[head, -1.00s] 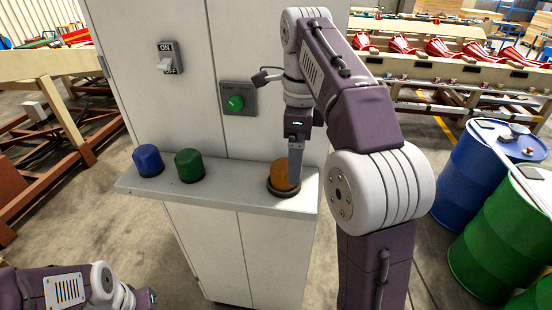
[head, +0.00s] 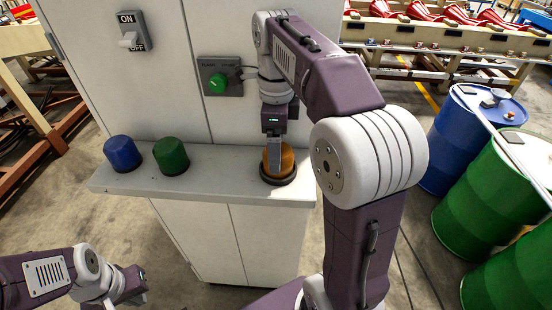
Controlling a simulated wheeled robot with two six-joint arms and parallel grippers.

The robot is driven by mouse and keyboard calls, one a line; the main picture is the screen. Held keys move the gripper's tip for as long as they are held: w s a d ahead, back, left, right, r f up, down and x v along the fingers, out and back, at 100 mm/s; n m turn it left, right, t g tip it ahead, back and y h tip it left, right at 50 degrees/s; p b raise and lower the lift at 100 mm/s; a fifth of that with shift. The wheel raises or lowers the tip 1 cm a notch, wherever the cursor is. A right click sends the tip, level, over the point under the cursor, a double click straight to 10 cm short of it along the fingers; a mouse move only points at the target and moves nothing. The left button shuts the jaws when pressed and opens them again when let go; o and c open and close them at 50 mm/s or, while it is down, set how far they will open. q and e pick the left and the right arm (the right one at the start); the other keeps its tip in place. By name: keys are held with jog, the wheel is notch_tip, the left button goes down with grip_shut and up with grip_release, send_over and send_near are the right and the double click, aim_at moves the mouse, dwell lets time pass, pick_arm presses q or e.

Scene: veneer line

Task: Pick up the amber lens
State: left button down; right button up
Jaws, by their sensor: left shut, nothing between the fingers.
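The amber lens (head: 287,162) is a rounded orange cap at the right end of the grey shelf (head: 215,178), on a dark round base. My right gripper (head: 274,158) points down at it from above. One grey finger covers part of the lens's left side; the other finger is hidden, so I cannot tell whether it grips. My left gripper (head: 135,288) is low at the left, below the shelf and well away from the lens. It is shut and empty.
A blue lens (head: 122,153) and a green lens (head: 171,155) stand on the shelf's left part. The white cabinet behind has an ON/OFF switch (head: 131,33) and a green button (head: 217,83). A blue drum (head: 450,150) and green drums (head: 490,195) stand at the right.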

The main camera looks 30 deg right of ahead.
jog(key=shift+s+f, duration=0.3)
jog(key=shift+f, duration=0.2)
jog(key=shift+s+f, duration=0.3)
jog(key=shift+f, duration=0.2)
jog(key=shift+s, duration=0.2)
jog(key=shift+w+f, duration=0.1)
jog(key=shift+w, duration=0.05)
jog(key=shift+c, duration=0.6)
jog(key=shift+w, duration=0.3)
jog(key=c, duration=1.4)
pick_arm(q)
jog(key=shift+s+r, duration=0.15)
jog(key=shift+s, duration=0.3)
pick_arm(e)
jog(key=shift+s, duration=0.2)
